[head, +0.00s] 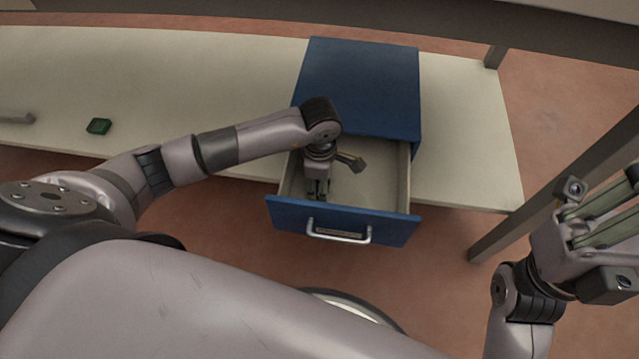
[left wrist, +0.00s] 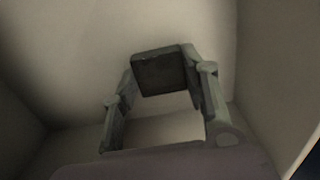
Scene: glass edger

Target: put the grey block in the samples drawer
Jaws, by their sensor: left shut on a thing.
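The drawer (head: 400,221) of a blue cabinet is pulled out, with a blue front and a metal handle. The label on its front is too small to read. My left gripper (head: 317,193) points down inside the open drawer. In the left wrist view, my left gripper (left wrist: 162,92) is shut on the dark grey block (left wrist: 160,73), which sits between the fingertips above the pale drawer floor. Whether the block touches the floor is unclear. In the head view the block is hidden by the gripper. My right gripper (head: 610,218) is raised at the right edge, away from the drawer.
The blue cabinet (head: 360,85) stands on a pale bench (head: 460,130). A small green block (head: 98,126) and a grey bar-like object (head: 15,118) lie on the bench at left. A dark post (head: 550,195) stands at right. Drawer walls surround my left gripper closely.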

